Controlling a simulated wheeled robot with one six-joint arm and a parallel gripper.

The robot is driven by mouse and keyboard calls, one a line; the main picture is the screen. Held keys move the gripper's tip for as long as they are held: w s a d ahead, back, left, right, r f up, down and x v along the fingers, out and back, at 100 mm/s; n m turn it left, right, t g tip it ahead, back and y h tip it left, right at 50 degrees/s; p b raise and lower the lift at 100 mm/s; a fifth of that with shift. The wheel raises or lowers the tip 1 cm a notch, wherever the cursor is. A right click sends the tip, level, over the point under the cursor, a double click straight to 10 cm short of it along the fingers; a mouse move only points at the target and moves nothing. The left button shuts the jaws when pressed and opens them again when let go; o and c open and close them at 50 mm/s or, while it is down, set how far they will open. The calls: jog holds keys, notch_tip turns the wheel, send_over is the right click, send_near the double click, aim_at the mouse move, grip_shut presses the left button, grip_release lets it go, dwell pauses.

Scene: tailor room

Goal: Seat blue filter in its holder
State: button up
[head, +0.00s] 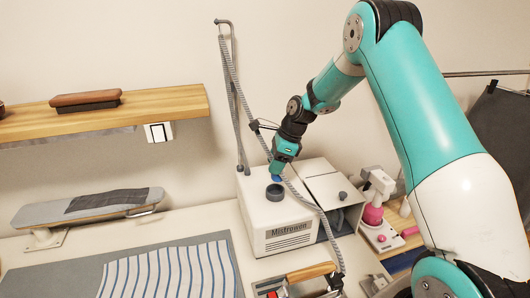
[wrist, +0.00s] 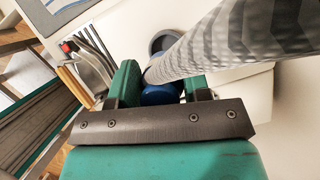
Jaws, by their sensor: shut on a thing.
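The blue filter (head: 277,178) is held in my gripper (head: 279,172), above the white steam unit (head: 258,215). The filter also shows between the two green fingers in the wrist view (wrist: 160,96), partly covered by a hose. The holder looks to be the dark round collar (head: 275,192) on top of the unit. In the head view the filter is just above this collar; I cannot tell whether they touch. In the wrist view the collar (wrist: 158,42) lies just beyond the filter, and the hose hides part of it.
A grey ribbed hose (head: 232,75) hangs from a stand and passes close by my gripper; it crosses the wrist view (wrist: 230,45). A grey-lidded box (head: 330,188) adjoins the unit on the right. An iron (head: 310,273) stands in front.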

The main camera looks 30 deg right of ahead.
aim_at(273, 177)
jog(key=shift+w+a+f, duration=0.15)
jog(key=shift+w+f, duration=0.1)
jog(key=shift+w, duration=0.05)
notch_tip(273, 177, down, 5)
jog(key=b, duration=0.5)
jog(key=shift+s+f, duration=0.1)
jog(key=shift+f, duration=0.1)
jog(key=shift+r+p, duration=0.1)
jog(key=shift+p, duration=0.45)
dwell(0.8)
jog(key=shift+f+b, duration=0.3)
jog(key=shift+f, duration=0.4)
jog(key=o, duration=0.7)
jog(key=shift+c, duration=0.2)
